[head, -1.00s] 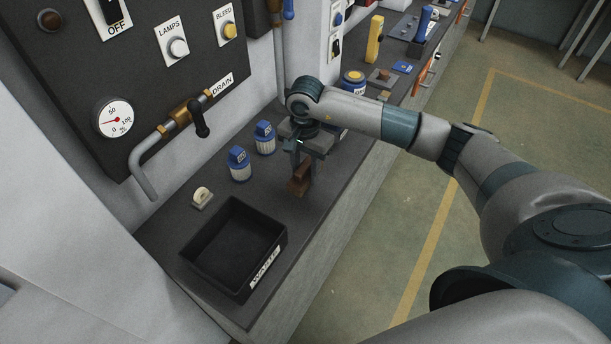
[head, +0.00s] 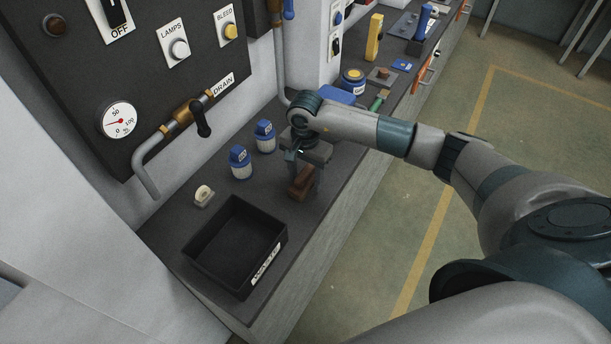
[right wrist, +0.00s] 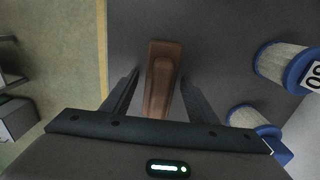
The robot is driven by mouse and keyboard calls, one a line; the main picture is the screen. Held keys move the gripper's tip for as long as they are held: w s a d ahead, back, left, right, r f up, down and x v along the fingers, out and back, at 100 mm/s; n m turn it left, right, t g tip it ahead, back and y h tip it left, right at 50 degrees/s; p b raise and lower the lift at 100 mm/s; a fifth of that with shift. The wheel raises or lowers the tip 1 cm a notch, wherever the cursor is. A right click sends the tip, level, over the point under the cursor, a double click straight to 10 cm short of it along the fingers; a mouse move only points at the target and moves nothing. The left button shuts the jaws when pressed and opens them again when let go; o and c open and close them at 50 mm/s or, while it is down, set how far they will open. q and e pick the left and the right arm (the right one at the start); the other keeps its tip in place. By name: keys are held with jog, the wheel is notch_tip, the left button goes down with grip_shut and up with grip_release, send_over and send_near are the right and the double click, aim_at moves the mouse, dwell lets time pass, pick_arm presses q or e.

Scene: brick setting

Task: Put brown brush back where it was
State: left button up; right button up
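The brown brush (head: 301,182) is at the front part of the grey bench, right of the black tray, upright or nearly so. My right gripper (head: 305,178) is over it, pointing down, with a finger on either side. In the right wrist view the brush (right wrist: 162,75) lies between the two spread fingers (right wrist: 160,88), with gaps beside it. Whether its base rests fully on the bench is hard to tell. My left gripper is not in view.
A black waste tray (head: 200,262) stands left of the brush. A blue-lidded tin (head: 353,86) and a green-handled tool (head: 379,100) are farther along the bench.

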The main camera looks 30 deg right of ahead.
aim_at(305, 170)
jog(key=shift+r, duration=0.35)
notch_tip(305, 170, up, 10)
jog(key=b, duration=0.5)
jog(key=shift+r, duration=0.75)
dwell(0.8)
